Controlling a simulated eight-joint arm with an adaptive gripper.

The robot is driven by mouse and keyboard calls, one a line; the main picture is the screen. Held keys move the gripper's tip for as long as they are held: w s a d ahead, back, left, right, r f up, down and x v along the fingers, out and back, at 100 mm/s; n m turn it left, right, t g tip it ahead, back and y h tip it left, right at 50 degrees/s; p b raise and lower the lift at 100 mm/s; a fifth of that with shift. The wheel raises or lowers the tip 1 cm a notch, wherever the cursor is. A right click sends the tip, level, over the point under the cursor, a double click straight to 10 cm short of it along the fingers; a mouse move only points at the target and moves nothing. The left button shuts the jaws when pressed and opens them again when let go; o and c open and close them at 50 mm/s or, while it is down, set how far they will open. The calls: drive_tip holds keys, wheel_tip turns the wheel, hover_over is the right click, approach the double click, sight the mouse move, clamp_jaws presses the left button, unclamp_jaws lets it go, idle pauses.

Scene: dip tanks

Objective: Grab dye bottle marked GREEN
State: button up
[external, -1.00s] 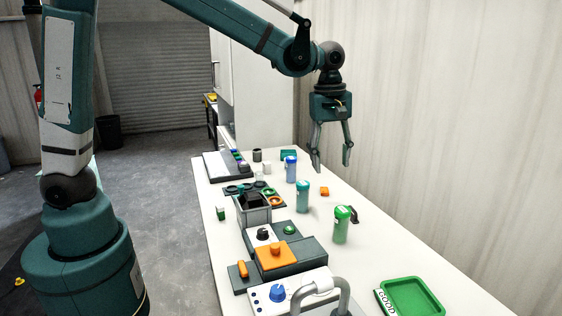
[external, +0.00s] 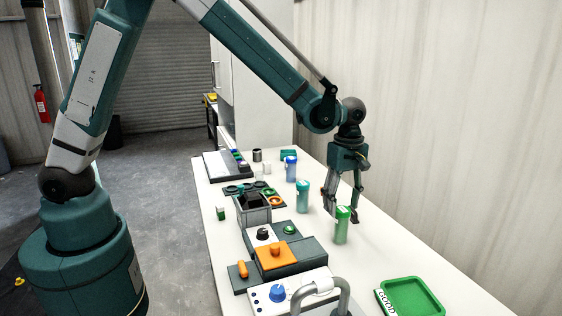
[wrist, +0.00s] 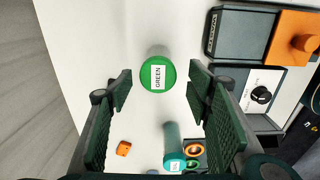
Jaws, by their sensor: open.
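The dye bottle marked GREEN (external: 341,229) stands upright on the white table, with a green cap and a pale green body. In the wrist view its cap (wrist: 157,75) shows the label GREEN and lies between and just beyond my fingertips. My gripper (external: 343,211) is open and empty, pointing down just behind the bottle in the external view. The wrist view shows both fingers of my gripper (wrist: 160,82) apart, with no contact on the bottle visible. A teal-capped bottle (external: 302,196) and a blue-capped bottle (external: 290,168) stand farther back.
A control box with an orange block (external: 276,256) stands left of the green bottle. A green tray (external: 411,297) marked GOOD lies at the front right. A small orange piece (wrist: 124,148) lies near one finger. The table right of the bottle is mostly clear.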

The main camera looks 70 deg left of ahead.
sight(341, 229)
drive_tip(key=shift+f, duration=1.45)
drive_tip(key=shift+f, duration=1.3)
drive_tip(key=shift+f, duration=0.1)
drive_tip(key=shift+w+f, duration=0.15)
drive_tip(key=shift+f, duration=2.35)
drive_tip(key=shift+c, duration=0.7)
drive_tip(key=c, duration=1)
drive_tip(key=shift+r, duration=0.1)
drive_tip(key=shift+c, duration=0.2)
